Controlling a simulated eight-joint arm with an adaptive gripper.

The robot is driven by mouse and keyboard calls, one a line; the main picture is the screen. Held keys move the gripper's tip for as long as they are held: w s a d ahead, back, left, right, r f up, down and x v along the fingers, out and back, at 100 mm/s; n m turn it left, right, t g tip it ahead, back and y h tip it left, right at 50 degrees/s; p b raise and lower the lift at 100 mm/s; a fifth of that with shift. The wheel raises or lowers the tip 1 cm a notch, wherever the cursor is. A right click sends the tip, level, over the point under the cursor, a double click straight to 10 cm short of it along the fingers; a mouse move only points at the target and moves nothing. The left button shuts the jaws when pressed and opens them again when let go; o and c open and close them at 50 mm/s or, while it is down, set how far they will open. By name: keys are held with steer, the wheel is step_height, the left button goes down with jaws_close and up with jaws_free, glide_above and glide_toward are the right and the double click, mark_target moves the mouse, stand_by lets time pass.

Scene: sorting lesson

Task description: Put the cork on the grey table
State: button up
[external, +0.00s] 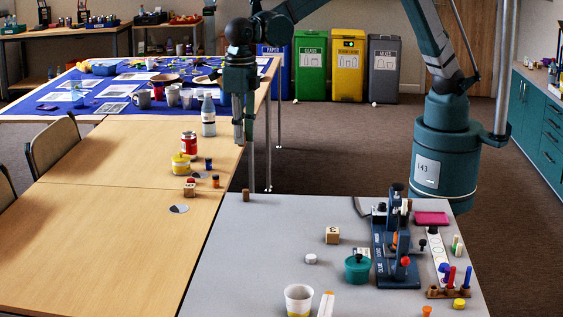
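A wooden table (110,215) adjoins on the left, with a yellow pot (181,165), a red can (189,144) and a bottle (208,117). The grey table holds a wooden block (332,235), a teal pot (357,268), a cup (298,299) and a blue device (390,245).

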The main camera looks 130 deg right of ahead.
steer(key=s+a+n, duration=0.2)
steer(key=s+a, duration=0.1)
steer(key=a, duration=0.9)
steer(key=s+a+n, duration=0.1)
steer(key=s+a, duration=0.2)
steer(key=a, duration=0.9)
steer(key=s+a+n, duration=0.2)
steer(key=s+a, duration=0.1)
steer(key=a, duration=0.8)
steer(key=s+a+n+b, duration=0.1)
steer(key=s+a+n, duration=0.1)
steer(key=s+a, duration=1.05)
steer(key=s+a+n+b, duration=0.1)
steer(key=s+a+n, duration=0.2)
steer(key=s+a, duration=0.95)
step_height(320, 180, down, 18)
steer(key=w+a, duration=0.1)
steer(key=w, duration=0.1)
steer(key=shift+w+a+f, duration=0.15)
steer(key=shift+w+a, duration=0.25)
steer(key=shift+f+b, duration=0.3)
steer(key=shift+f, duration=2.8)
